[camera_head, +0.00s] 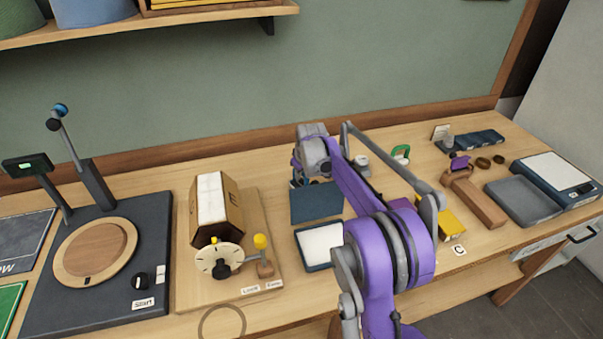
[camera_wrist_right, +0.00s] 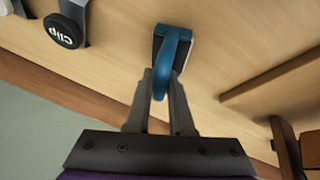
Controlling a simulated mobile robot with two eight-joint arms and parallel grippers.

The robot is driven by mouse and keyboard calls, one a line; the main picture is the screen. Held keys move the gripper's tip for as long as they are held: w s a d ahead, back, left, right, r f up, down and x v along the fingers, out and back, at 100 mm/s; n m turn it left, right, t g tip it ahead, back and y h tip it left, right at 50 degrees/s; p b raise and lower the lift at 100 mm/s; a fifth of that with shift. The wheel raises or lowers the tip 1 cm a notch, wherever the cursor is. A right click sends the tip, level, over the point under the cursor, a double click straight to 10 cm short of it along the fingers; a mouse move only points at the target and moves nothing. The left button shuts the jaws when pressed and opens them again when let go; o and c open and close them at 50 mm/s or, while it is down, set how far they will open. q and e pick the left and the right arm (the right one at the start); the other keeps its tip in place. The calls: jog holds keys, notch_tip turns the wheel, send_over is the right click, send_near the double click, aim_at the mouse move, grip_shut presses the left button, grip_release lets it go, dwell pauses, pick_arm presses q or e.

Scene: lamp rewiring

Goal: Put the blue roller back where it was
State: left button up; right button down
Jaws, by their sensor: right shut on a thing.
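The blue roller (camera_wrist_right: 171,42) shows in the right wrist view as a curved blue handle with a pale part behind it. My right gripper (camera_wrist_right: 163,88) is shut on the handle. The roller is at the wood surface; I cannot tell whether it touches it. In the head view my right gripper (camera_head: 304,180) is at the back of the bench, behind a dark blue mat (camera_head: 317,203). There my purple arm hides most of the gripper and the roller. My left gripper is not in view.
A round "Clip" piece (camera_wrist_right: 62,31) is near the roller in the wrist view. A white pad (camera_head: 320,245) lies in front. A green-handled tool (camera_head: 401,153) stands to the right.

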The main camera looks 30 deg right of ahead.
jog(key=c, duration=0.8)
grip_release()
jog(key=shift+f, duration=0.15)
jog(key=v, duration=1.2)
jog(key=shift+r, duration=0.2)
